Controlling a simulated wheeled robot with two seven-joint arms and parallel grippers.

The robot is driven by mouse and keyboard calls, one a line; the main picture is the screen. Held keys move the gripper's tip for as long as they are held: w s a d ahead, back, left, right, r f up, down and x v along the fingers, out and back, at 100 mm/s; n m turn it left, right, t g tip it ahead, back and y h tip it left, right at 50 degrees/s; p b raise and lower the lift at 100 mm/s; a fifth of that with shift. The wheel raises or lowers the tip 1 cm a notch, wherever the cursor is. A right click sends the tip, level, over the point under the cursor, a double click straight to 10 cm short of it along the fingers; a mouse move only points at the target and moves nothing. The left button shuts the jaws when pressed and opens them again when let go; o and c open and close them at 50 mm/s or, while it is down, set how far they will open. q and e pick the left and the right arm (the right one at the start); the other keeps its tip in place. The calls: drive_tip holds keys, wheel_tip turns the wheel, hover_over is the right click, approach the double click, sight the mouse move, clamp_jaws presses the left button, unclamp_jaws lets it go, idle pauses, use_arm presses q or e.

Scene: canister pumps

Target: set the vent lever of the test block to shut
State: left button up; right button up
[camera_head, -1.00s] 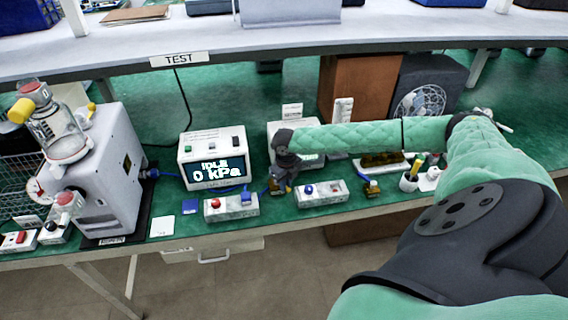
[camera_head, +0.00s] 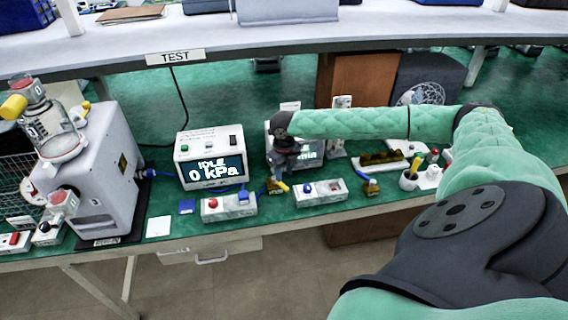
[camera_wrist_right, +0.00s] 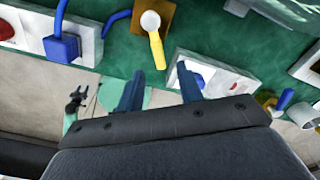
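A small brass fitting (camera_head: 272,187) with a yellow lever (camera_head: 284,187) sits near the bench's front edge, between two white blocks. In the right wrist view the yellow lever (camera_wrist_right: 157,50) has a pale round hub on the brass fitting (camera_wrist_right: 181,28) and points toward my fingers. I take this fitting for the test block; no label on it is readable. My right gripper (camera_head: 287,166) is just above and behind it. In the wrist view my right gripper (camera_wrist_right: 160,90) is open and empty, with the lever's end just beyond the fingertips. A small dark pronged shape (camera_wrist_right: 76,101) may be my left gripper.
A white block (camera_head: 228,206) with a red knob stands left of the fitting, another (camera_head: 320,193) with a blue knob right. A second brass fitting (camera_head: 371,187) lies further right. The display box (camera_head: 211,158) reads IDLE, 0 kPa. A pump (camera_head: 100,170) stands left.

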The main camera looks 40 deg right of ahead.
use_arm(q)
drive_tip(key=shift+w+d+r, duration=0.35)
drive_tip(key=shift+w+r, duration=0.15)
drive_tip(key=shift+r, duration=0.25)
use_arm(e)
drive_tip(key=shift+r, duration=1.25)
